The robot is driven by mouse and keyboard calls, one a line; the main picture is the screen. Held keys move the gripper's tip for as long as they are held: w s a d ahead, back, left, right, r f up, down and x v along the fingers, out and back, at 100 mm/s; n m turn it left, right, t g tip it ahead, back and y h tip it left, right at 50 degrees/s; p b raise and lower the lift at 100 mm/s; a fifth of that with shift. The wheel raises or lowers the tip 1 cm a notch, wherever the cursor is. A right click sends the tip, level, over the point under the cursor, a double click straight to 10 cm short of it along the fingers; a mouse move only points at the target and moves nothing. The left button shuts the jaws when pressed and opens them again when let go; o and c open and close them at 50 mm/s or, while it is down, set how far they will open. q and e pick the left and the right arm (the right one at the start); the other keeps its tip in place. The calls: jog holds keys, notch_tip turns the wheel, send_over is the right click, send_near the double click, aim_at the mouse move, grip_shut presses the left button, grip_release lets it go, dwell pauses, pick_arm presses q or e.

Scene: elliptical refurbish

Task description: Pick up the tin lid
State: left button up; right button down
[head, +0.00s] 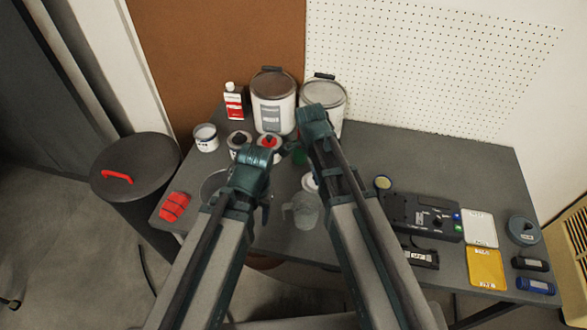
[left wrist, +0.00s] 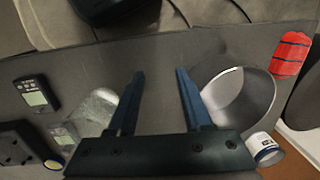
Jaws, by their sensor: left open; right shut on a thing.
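A round grey disc with a shiny metal rim, seemingly the tin lid (head: 208,190), lies on the table at the left, partly behind my left arm. It shows larger in the left wrist view (left wrist: 262,98). My left gripper (head: 264,198) is open and empty, to the right of it in the head view. In the left wrist view its fingers (left wrist: 158,75) are apart, between the disc and a clear jug (left wrist: 90,112). My right gripper (head: 302,150) is near the big tins, shut on what seems a small green thing (head: 300,157), mostly hidden.
Two big tins (head: 273,112) (head: 335,97), a red-and-white bottle (head: 233,104) and small cans (head: 205,138) stand at the back. A black device (head: 405,212) and coloured plates (head: 487,268) are at the right.

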jog(key=s+d, duration=0.2)
jog(key=d, duration=0.5)
jog(key=shift+s, duration=0.15)
jog(key=shift+r, duration=0.1)
